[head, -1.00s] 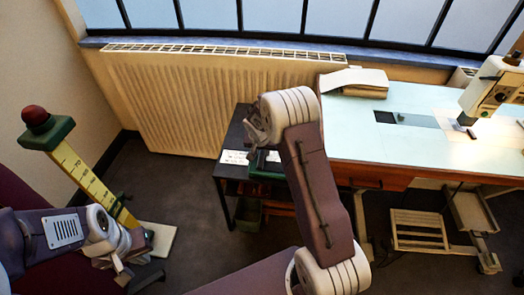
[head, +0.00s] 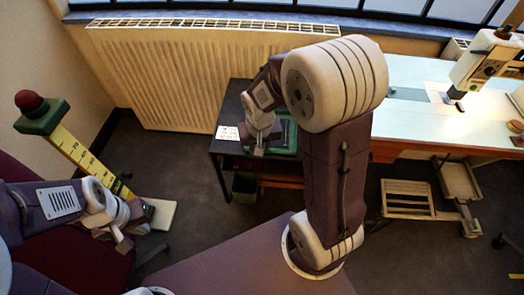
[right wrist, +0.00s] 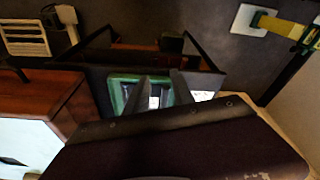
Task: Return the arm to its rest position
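My right arm (head: 338,170) is folded in the middle of the head view, its elbow raised close to the camera. My right gripper (head: 258,150) points down at the small black side table. In the right wrist view its two dark fingers (right wrist: 160,85) stand apart with nothing held between them. A green tray-like thing (right wrist: 122,92) shows behind and between the fingers; I cannot tell how far below them it is. My left gripper (head: 128,226) is at the left, in front of the yellow measuring stand, its fingers apart and empty.
The black side table (head: 232,100) bears a white card (head: 228,132) and the green tray (head: 284,140). The pale worktable (head: 415,122) with a sewing machine (head: 485,60) is at the right. The yellow measuring stand (head: 78,155) is at the left. Bare floor (head: 185,185) lies between.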

